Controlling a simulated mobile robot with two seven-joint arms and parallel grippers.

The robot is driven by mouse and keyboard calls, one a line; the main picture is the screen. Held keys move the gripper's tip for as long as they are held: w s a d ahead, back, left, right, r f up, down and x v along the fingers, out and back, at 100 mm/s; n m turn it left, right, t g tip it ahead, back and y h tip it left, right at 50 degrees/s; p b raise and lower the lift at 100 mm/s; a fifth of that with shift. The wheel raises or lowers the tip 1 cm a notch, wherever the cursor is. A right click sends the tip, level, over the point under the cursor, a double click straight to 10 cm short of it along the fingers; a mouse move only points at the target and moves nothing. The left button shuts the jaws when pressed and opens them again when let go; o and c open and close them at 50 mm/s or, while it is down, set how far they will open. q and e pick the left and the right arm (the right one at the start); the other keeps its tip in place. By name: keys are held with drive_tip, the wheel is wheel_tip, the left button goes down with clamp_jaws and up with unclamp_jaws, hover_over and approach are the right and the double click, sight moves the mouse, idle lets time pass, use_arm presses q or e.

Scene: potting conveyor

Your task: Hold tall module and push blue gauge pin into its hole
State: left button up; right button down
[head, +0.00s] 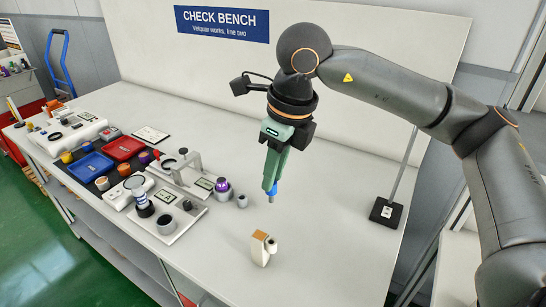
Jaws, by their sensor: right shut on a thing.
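My right gripper (271,183) points down above the bench, its green fingers shut on the blue gauge pin (271,191). The pin hangs upright with a grey tip, and its upper part is hidden between the fingers. A tall white module (257,250) with a tan top stands on the bench below the pin and slightly left of it in the picture, near the front edge. A small pale cylinder shows at its right side. I cannot make out the hole. The pin and module appear apart. My left gripper is not in view.
The white bench (330,225) is mostly clear around the module. On its left are a blue tray (91,167), a red tray (124,148), a grey fixture (197,157) and several small parts. A black stand base (386,212) with a pole is at the right.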

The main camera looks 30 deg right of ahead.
sight(276, 187)
drive_tip(key=shift+s+f+b, duration=0.15)
drive_tip(key=shift+f+b, duration=0.4)
drive_tip(key=shift+f, duration=0.15)
drive_tip(key=shift+f+b, duration=1.1)
drive_tip(key=shift+f, duration=0.65)
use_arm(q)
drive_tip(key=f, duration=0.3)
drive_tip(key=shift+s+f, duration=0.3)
